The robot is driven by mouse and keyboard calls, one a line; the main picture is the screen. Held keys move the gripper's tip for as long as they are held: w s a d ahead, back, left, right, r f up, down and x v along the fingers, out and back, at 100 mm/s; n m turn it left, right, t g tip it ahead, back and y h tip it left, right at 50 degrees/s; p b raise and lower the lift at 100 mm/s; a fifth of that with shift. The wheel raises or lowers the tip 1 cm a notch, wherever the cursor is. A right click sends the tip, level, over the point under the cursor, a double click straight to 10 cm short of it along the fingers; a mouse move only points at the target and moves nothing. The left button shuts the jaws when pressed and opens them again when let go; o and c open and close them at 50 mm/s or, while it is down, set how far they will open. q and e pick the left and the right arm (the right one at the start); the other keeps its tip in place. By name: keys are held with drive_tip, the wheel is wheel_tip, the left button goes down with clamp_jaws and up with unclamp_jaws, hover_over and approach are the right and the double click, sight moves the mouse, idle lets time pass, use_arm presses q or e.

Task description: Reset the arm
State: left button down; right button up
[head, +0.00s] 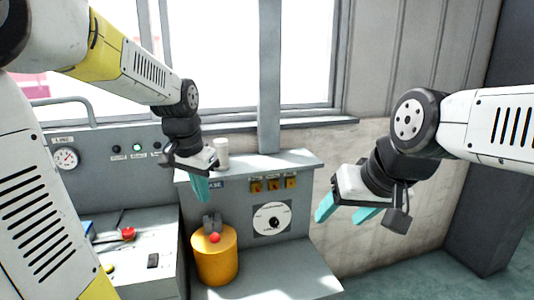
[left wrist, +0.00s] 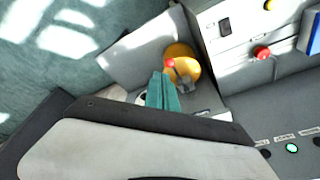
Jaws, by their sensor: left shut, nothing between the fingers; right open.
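My left gripper (head: 202,188) hangs in the middle left of the head view with its teal fingers shut and empty. It is above the yellow cylinder (head: 216,262), which has a red knob (head: 214,238) and a grey bracket on top and stands on the lower grey surface. In the left wrist view the shut fingers (left wrist: 163,92) show in front of the same yellow cylinder (left wrist: 180,52). My right gripper (head: 345,212) is at the right in the head view, open and empty, with its two teal fingers apart. It is clear of the console.
A grey console holds a round dial (head: 272,219) and several orange switches. A white cup (head: 222,153) stands on its upper ledge (head: 290,160). At the left are a gauge (head: 66,158) and a panel with a red button (head: 128,233). Floor shows free at the lower right.

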use_arm(q)
drive_tip(key=s+r+n+t, duration=0.1)
drive_tip(key=s+n, duration=0.1)
drive_tip(key=s, duration=0.5)
drive_tip(key=s+d+r+n+t+h, duration=0.1)
drive_tip(key=s+r+n+t, duration=0.1)
drive_tip(key=s, duration=0.5)
drive_tip(key=shift+s+d+r+n+t, duration=0.15)
drive_tip(key=shift+d+r+n+t, duration=0.1)
drive_tip(key=shift+r+n+t, duration=0.05)
idle(1.3)
